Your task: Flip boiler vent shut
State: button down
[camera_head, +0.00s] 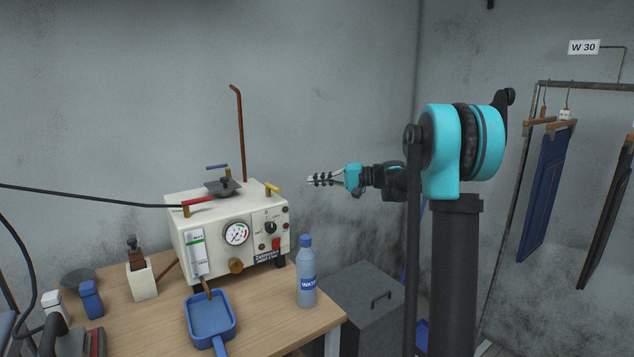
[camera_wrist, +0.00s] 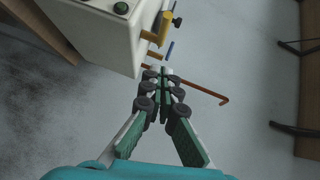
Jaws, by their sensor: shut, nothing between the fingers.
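The boiler (camera_head: 215,255) is a white box on the wooden table, with a round gauge (camera_head: 237,233), a dark knob (camera_head: 270,228) and a red switch on its front. On top are a red-handled lever (camera_head: 198,199) at the left, a yellow-handled lever (camera_head: 272,189) at the right and a blue handle (camera_head: 217,167) behind a dark cap. I cannot tell which is the vent. My gripper (camera_head: 311,180) is shut and empty, right of the boiler top and apart from it. In the wrist view, the yellow lever (camera_wrist: 165,28) and blue handle (camera_wrist: 170,49) lie beyond the fingertips (camera_wrist: 162,72).
A water bottle (camera_head: 306,275) stands right of the boiler near the table edge. A blue dustpan-like tray (camera_head: 211,316) lies in front. A copper pipe (camera_head: 240,130) rises behind the boiler. A grey cabinet (camera_head: 360,300) stands right of the table. Trousers (camera_head: 545,190) hang at the right.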

jog(key=shift+s+a+f, duration=0.15)
jog(key=shift+a+f, duration=0.15)
jog(key=shift+a, duration=1.3)
jog(key=shift+s+a+f, duration=0.2)
jog(key=shift+a+f, duration=0.05)
jog(key=shift+a, duration=1.3)
jog(key=shift+s+a+f, duration=0.15)
jog(key=shift+a+f, duration=0.15)
jog(key=shift+a, duration=1.3)
